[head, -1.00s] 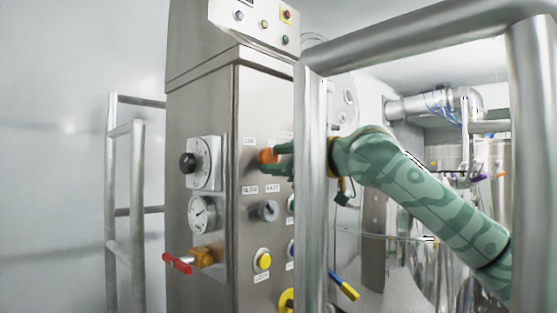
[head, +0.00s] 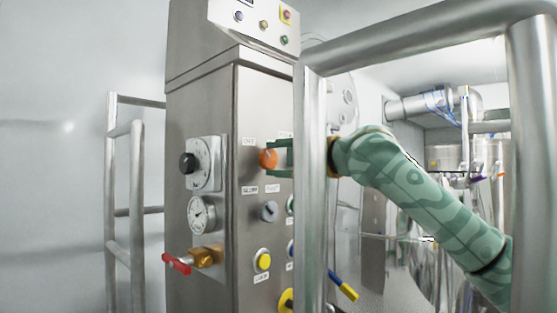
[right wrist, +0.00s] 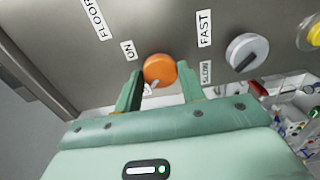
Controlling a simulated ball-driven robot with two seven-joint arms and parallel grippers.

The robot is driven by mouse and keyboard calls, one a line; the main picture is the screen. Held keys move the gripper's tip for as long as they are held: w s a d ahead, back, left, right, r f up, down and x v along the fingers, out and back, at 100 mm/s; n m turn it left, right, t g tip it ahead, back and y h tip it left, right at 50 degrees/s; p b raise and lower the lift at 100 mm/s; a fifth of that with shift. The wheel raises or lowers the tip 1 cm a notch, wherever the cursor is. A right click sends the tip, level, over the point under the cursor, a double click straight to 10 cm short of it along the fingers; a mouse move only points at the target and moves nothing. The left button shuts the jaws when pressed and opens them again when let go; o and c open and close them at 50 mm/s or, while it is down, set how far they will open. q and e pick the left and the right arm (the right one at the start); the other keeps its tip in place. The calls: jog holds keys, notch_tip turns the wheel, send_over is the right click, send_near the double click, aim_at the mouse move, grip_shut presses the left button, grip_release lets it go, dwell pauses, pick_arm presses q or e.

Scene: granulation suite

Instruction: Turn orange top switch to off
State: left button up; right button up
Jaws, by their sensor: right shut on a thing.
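The orange switch (head: 267,159) is a round knob high on the front of the steel control cabinet. In the right wrist view the orange switch (right wrist: 159,68) has a pale pointer mark toward its lower edge, and an ON label (right wrist: 128,50) is to its left. My right gripper (head: 273,158) reaches in from the right behind a steel post. In the right wrist view my right gripper (right wrist: 161,73) has one green finger on each side of the knob and is shut on it. Any OFF label is not readable. My left gripper is out of view.
A grey selector (head: 268,211) and a yellow button (head: 262,261) sit below the switch. A black knob (head: 188,163), a gauge (head: 202,214) and a red-handled valve (head: 176,263) are at left. The steel rail post (head: 310,190) stands close before my right wrist.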

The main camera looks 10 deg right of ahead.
jog(key=shift+f+n, duration=0.15)
jog(key=shift+n, duration=0.15)
jog(key=o, duration=1)
jog(key=shift+s, duration=0.1)
jog(key=shift+c, duration=0.2)
jog(key=shift+s, duration=0.1)
jog(key=shift+s+d+b, duration=0.25)
jog(key=shift+b, duration=0.05)
jog(key=b+v, duration=0.5)
jog(key=v, duration=1)
jog(key=shift+s, duration=0.25)
jog(key=shift+d, duration=0.1)
